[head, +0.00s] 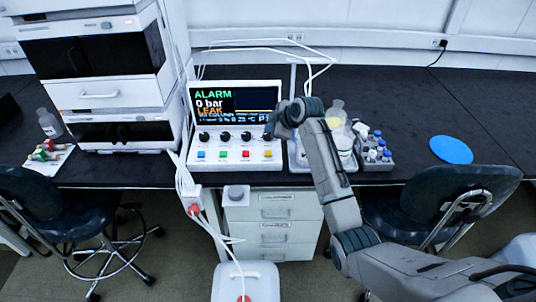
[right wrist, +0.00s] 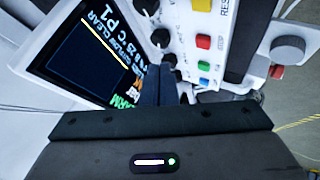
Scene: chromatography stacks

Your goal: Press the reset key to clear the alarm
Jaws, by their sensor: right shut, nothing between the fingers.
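The control box (head: 236,165) stands on the bench, its screen (head: 232,103) reading ALARM, 0 bar and LEAK. Below the screen is a row of dark knobs, then blue, green, red (head: 245,154) and yellow keys. The yellow key (head: 268,153) is at the right end; in the right wrist view it (right wrist: 202,4) lies beside a partly cut-off label starting "RES". My right gripper (head: 269,132) is shut and empty, at the right side of the panel above the yellow key. In the right wrist view its fingertips (right wrist: 158,70) overlap the panel near the knobs; contact cannot be told. My left gripper is out of view.
A tray with bottles (head: 337,115) and a rack of blue-capped vials (head: 375,152) stand right of the box. An instrument stack (head: 95,85) is at left. A grey knob (head: 236,193) sits at the bench's front edge. A blue disc (head: 451,150) lies far right.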

